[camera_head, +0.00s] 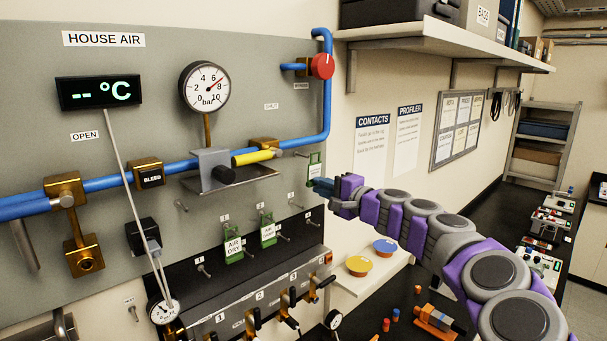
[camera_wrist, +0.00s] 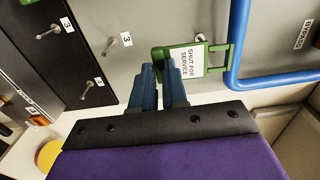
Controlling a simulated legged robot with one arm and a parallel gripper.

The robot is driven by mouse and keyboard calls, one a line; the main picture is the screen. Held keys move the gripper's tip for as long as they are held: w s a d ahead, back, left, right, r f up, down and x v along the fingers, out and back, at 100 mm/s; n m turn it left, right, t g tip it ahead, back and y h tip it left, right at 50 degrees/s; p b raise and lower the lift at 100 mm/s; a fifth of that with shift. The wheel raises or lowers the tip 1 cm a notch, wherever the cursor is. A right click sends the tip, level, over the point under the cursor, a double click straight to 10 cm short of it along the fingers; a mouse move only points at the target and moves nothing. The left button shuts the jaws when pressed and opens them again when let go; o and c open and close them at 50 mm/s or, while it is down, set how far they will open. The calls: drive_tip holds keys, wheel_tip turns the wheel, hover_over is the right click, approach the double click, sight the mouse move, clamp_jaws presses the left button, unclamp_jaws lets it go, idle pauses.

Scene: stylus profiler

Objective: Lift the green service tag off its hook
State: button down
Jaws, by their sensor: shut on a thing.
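The green service tag (camera_wrist: 217,70) has a white label reading "SHUT FOR SERVICE". In the head view the tag (camera_head: 314,168) is upright near the panel's right edge, below the blue pipe. My gripper (camera_wrist: 159,68) is shut on the tag's green end, with its blue fingertips on either side of it. In the head view my gripper (camera_head: 313,184) is at the tag's lower end.
Two other green tags, one reading "AIR DRY" (camera_head: 233,250) and one beside it (camera_head: 267,234), hang lower on the panel. Bare pegs stick out nearby, one (camera_wrist: 118,40) close to my fingers. The blue pipe (camera_wrist: 238,45) runs right beside the tag.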

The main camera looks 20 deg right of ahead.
drive_tip(key=shift+v, duration=1.65)
